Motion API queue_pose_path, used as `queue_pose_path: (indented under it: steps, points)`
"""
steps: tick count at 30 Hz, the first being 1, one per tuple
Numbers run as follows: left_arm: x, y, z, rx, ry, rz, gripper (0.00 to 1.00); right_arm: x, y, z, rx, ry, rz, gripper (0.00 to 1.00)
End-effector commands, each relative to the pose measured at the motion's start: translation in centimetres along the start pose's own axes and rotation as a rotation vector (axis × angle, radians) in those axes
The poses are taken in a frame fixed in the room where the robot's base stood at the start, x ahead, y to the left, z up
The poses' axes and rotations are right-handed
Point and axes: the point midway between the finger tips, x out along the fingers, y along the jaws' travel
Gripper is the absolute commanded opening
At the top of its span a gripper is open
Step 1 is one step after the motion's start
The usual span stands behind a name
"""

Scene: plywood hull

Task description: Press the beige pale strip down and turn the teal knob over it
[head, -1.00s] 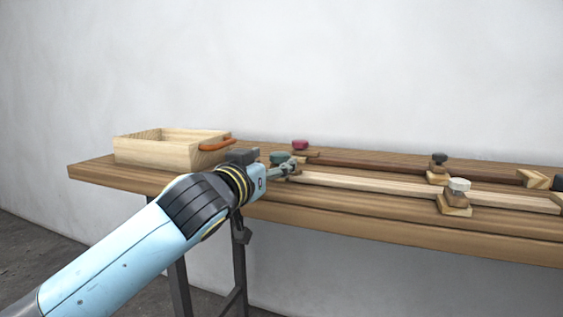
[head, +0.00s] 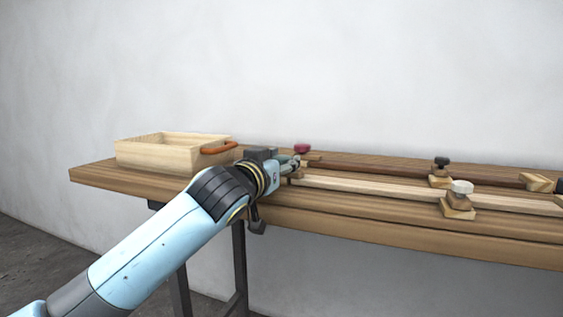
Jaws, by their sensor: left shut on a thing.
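The beige pale strip (head: 370,191) lies along the front of the bench, its left end beside my left gripper (head: 293,164). The teal knob (head: 284,158) is at that left end, mostly covered by my gripper. My left gripper is shut on the teal knob; the fingers hide how it sits over the strip. My right gripper is out of view.
A white knob (head: 462,187) on a wooden block stands at the strip's right part. A dark brown strip (head: 400,171) lies behind, with a crimson knob (head: 302,148) and a dark knob (head: 441,162).

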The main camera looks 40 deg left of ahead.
Motion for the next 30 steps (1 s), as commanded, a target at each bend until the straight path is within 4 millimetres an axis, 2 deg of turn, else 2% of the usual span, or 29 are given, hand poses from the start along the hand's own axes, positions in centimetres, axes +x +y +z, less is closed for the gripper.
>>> queue_pose_path:
  steps: [1, 3, 8, 16, 26, 27, 30]
  points:
    - [-0.01, 0.02, 0.01, -0.001, 0.0, 0.0, 0.1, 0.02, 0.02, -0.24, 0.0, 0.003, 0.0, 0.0]
    - [-0.01, 0.02, 0.01, -0.002, 0.0, 0.0, 0.04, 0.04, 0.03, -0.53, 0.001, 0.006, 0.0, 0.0]
    - [0.04, 0.13, 0.07, -0.007, 0.0, -0.041, 0.04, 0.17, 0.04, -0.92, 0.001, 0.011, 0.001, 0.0]
    - [0.06, 0.1, 0.22, -0.006, 0.0, -0.213, 0.04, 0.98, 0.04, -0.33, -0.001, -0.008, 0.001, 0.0]
    - [0.01, 0.0, -0.04, -0.002, 0.001, -0.234, 0.04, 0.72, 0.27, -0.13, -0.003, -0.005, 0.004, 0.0]
    - [0.01, 0.0, -0.04, -0.002, 0.0, -0.234, 0.39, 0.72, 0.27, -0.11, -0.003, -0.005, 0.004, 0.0]
    - [0.01, 0.0, -0.04, -0.002, 0.001, -0.234, 0.52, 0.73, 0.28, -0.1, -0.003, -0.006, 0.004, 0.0]
